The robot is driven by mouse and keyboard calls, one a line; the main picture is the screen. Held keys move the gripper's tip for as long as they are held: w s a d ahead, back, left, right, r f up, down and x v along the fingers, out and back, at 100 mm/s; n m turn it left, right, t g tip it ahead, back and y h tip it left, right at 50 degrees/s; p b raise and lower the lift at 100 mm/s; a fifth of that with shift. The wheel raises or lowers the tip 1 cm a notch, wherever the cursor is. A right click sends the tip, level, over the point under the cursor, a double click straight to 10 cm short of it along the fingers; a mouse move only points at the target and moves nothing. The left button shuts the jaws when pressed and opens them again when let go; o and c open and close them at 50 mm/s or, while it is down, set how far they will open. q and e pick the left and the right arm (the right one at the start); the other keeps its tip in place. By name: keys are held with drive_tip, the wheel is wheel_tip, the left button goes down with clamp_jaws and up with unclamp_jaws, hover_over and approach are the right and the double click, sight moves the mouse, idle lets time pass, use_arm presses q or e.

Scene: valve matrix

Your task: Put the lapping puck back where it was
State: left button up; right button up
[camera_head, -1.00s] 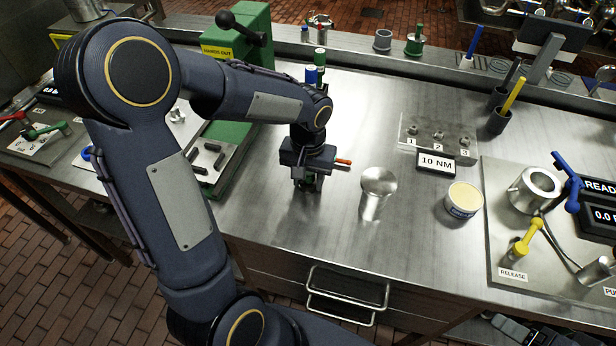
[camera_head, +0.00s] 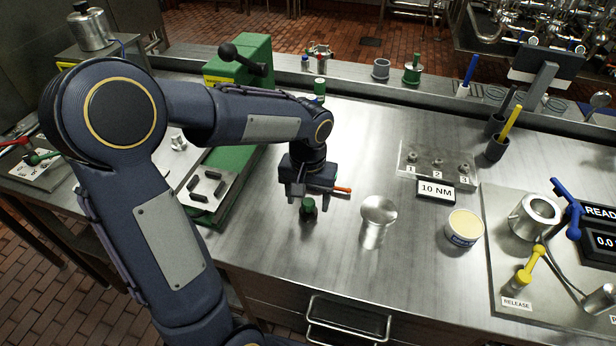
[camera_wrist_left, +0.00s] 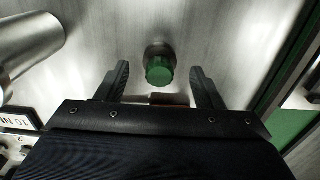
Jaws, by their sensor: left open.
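A small dark round piece with a green knob (camera_head: 308,208), which looks like the lapping puck, stands upright on the bare steel bench. In the left wrist view its green knob (camera_wrist_left: 160,70) shows on a dark round base. My left gripper (camera_head: 307,192) is above it, pointing down. In the left wrist view its two fingers are spread wide (camera_wrist_left: 160,85), and the knob lies just beyond the fingertips, between their lines, with nothing held. The puck's base is partly hidden by its knob. My right gripper is not in view.
A shiny metal cylinder (camera_head: 375,225) and a cream-topped tub (camera_head: 465,227) stand to the right. An orange-tipped rod (camera_head: 342,190) shows beside the gripper. A green fixture (camera_head: 240,60) lies behind my arm. A green-handled piece (camera_head: 413,70) stands on the back ledge. Bench front is clear.

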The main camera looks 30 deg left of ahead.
sight(308, 203)
use_arm(q)
wheel_tip(308, 203, up, 9)
drive_tip(key=s+d+f+t+h, duration=0.1)
drive_tip(key=s+d+t+h, duration=0.1)
drive_tip(key=s, duration=0.6)
drive_tip(key=s+d+f+m+t+h, duration=0.1)
drive_tip(key=s+d+t, duration=0.1)
drive_tip(key=s, duration=0.6)
drive_tip(key=shift+s+f+t+h, duration=0.2)
drive_tip(key=shift+s+t+h, duration=0.2)
drive_tip(key=shift+t, duration=0.4)
